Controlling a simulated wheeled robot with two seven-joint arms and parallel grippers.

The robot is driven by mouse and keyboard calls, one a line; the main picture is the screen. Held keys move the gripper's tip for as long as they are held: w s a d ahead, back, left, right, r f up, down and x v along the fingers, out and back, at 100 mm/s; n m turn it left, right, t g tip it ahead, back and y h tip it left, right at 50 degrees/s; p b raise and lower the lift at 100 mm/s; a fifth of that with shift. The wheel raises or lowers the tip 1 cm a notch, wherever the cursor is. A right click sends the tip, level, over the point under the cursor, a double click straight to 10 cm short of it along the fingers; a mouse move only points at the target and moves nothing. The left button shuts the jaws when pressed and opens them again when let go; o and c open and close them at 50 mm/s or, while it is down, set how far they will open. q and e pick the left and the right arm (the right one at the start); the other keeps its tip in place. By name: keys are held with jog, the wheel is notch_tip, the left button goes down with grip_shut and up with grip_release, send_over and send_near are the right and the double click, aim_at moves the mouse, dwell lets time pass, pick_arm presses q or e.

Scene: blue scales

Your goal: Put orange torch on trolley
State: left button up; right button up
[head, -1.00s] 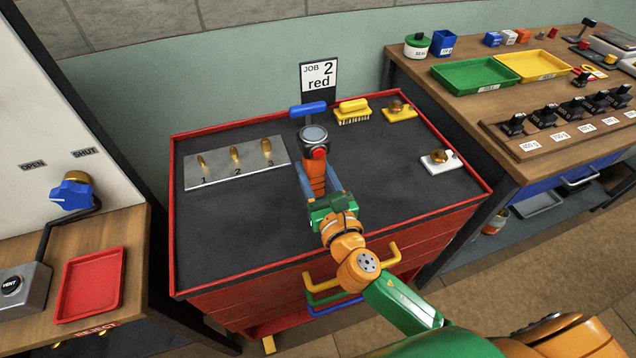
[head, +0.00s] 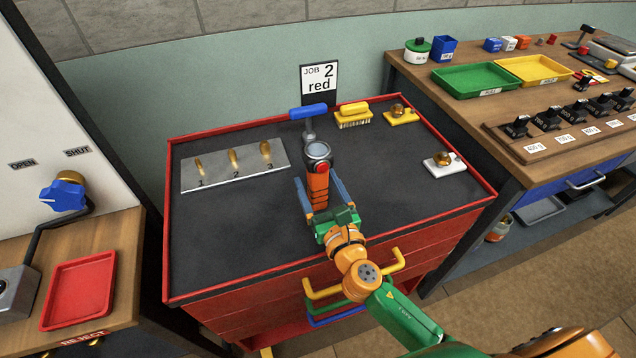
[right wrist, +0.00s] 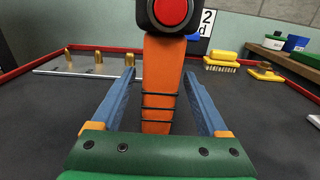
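The orange torch (head: 317,182) has a black head, a pale lens on top and a red button. It appears to stand upright on the dark top of the red trolley (head: 235,225), near its middle. My right gripper (head: 322,190) is open around the torch's handle. In the right wrist view the torch (right wrist: 160,85) is between the two blue fingers (right wrist: 158,85), with a gap on each side. The foot of the torch is hidden or hard to see there. My left gripper is not in view.
A metal plate with numbered brass pegs (head: 236,166) lies left of the torch. Behind it are a blue-handled tool (head: 309,111), a yellow brush (head: 353,114) and a "JOB 2 red" sign (head: 319,80). A white block with a brass knob (head: 444,163) is at right.

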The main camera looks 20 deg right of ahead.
jog(key=shift+s+r, duration=0.1)
jog(key=shift+r, duration=0.1)
jog(key=s+b, duration=0.1)
jog(key=s, duration=0.4)
jog(key=s+b, duration=0.1)
jog(key=s, duration=0.5)
jog(key=shift+s+d+f, duration=0.1)
jog(key=shift+d+f, duration=0.05)
jog(key=shift+f, duration=0.05)
jog(key=shift+s+r, duration=0.2)
jog(key=shift+s, duration=0.1)
